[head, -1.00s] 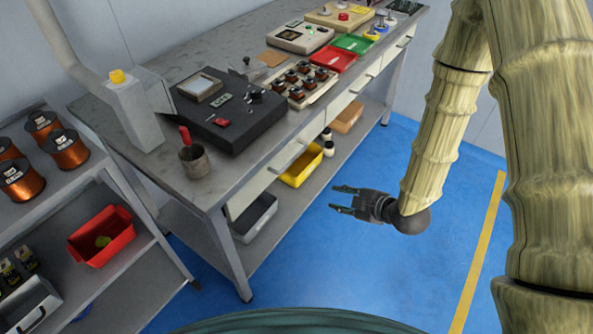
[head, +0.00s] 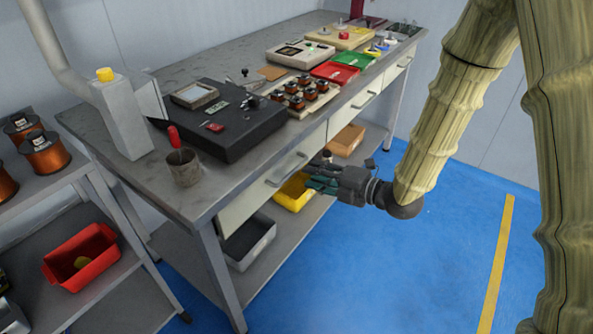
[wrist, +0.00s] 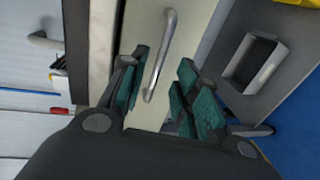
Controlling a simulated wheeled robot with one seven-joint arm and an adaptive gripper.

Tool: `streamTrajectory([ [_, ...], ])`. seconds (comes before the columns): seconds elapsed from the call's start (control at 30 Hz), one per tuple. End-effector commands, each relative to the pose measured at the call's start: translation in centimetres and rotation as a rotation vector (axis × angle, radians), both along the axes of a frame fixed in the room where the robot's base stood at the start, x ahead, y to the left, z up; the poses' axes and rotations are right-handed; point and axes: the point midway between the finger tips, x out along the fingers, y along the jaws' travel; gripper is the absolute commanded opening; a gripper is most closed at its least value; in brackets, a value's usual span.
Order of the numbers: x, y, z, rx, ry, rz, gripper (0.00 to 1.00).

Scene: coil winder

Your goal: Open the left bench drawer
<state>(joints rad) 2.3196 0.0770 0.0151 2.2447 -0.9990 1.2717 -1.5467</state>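The left bench drawer (head: 250,203) is a cream front under the near left part of the grey bench and looks shut. Its metal bar handle (head: 287,170) stands out from the front. In the wrist view the handle (wrist: 165,50) appears in the gap between my fingers, nearer the left one, against the cream drawer front (wrist: 188,45). My gripper (head: 315,180) is open, with green-padded fingers, just to the right of the handle. In the wrist view my gripper (wrist: 160,85) holds nothing. I cannot tell whether a finger touches the handle.
The workbench (head: 215,65) carries a black winder base (head: 225,120) and a cup (head: 183,167). A grey bin (head: 248,243) and a yellow bin (head: 293,193) sit on the lower shelf beneath the drawer. Blue floor (head: 400,265) in front is clear.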

Motion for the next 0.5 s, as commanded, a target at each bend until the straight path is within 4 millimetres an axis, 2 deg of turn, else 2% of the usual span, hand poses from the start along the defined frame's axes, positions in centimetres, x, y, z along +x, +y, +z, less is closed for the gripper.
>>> streamTrajectory([
  [0.3,2.8,3.9,-1.1,0.001,0.001,0.001,0.31],
  [0.5,3.7,5.0,-1.4,0.002,0.002,-0.002,0.31],
])
